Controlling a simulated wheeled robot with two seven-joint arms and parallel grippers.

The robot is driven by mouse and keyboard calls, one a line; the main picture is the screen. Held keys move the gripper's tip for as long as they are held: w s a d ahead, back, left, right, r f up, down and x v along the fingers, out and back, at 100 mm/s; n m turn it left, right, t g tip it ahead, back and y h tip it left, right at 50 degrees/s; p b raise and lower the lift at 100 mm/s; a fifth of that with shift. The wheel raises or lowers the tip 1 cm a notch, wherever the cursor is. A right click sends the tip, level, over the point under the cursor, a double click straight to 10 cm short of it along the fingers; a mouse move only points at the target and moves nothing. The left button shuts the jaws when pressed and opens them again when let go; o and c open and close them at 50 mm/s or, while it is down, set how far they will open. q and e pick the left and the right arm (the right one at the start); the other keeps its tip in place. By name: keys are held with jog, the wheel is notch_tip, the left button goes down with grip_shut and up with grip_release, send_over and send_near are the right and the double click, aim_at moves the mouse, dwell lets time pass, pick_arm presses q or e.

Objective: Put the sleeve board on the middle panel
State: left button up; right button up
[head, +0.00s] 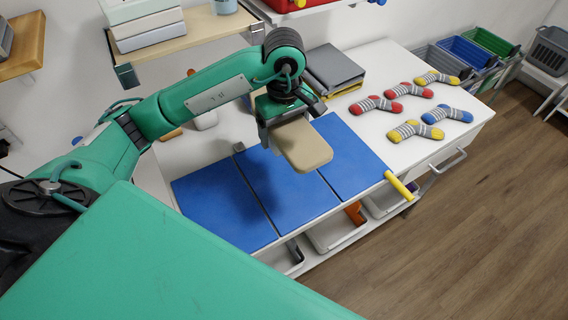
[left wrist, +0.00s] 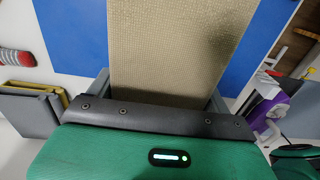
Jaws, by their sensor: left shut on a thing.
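The sleeve board (head: 303,147) is a tan, flat board with rounded corners. My left gripper (head: 284,122) is shut on its near end in the left wrist view, where the board (left wrist: 175,45) extends away between the two fingers. In the head view the board hangs above the blue folding board, apart from it, with a shadow below. The blue board has a left panel (head: 215,205), a middle panel (head: 285,205) and a right panel (head: 352,160), divided by dark seams. The held board covers part of the middle panel's far area. My right gripper is not in view.
Several striped socks (head: 408,90) lie on the white table (head: 385,60) at the right. Grey folders (head: 333,68) lie behind the panels. A yellow handle (head: 398,185) sticks out at the right panel's corner. A shelf (head: 190,35) overhangs at the back left.

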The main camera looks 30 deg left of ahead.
pick_arm(q)
notch_tip(320, 180, down, 13)
jog(key=p, duration=0.3)
jog(key=shift+f, duration=0.3)
jog(key=o, duration=1.1)
jog(key=shift+c, duration=0.2)
jog(key=shift+r, duration=0.25)
notch_tip(320, 180, up, 10)
jog(key=b, duration=0.3)
jog(key=shift+r+b, duration=0.2)
jog(key=shift+b, duration=0.15)
jog(key=shift+r, duration=0.7)
